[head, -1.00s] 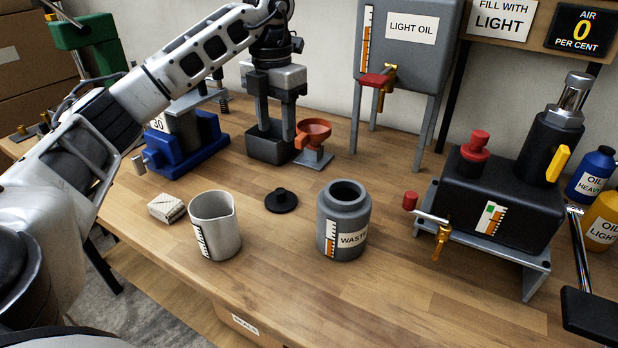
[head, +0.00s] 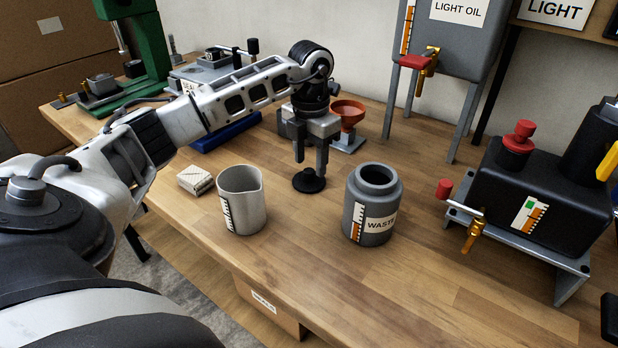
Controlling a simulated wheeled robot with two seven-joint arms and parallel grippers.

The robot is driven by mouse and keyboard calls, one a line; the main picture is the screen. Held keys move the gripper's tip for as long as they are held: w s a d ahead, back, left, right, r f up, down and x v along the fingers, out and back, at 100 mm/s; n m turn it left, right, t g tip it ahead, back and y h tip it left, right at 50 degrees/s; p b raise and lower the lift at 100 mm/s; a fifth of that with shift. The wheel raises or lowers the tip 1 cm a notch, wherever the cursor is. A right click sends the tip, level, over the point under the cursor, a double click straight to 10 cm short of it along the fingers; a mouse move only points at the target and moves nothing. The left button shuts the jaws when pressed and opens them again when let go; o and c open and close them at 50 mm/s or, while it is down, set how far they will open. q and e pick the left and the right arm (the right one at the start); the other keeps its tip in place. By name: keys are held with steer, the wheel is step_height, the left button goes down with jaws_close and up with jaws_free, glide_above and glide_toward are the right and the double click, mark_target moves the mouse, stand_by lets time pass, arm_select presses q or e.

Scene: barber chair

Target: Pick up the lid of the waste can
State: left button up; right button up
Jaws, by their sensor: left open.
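The black lid (head: 309,182), a flat disc with a knob, lies on the wooden bench between the grey beaker and the waste can. The waste can (head: 372,206) is a grey round container with a scale and a "WASTE" label, and its top is open. My left gripper (head: 309,167) points straight down over the lid. Its fingers are open and reach to about the height of the knob, which is partly hidden by them. I cannot tell if they touch it. My right gripper is not in view.
The grey beaker (head: 241,200) stands left of the lid, with a small pale block (head: 195,180) beyond it. An orange funnel (head: 347,112) on a stand is behind my gripper. A black machine (head: 545,185) with red knob stands right. The front bench is clear.

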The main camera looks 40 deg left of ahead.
mark_target(309, 177)
arm_select(q)
steer(key=shift+f, duration=1.4)
jaws_close()
steer(key=shift+r, duration=0.15)
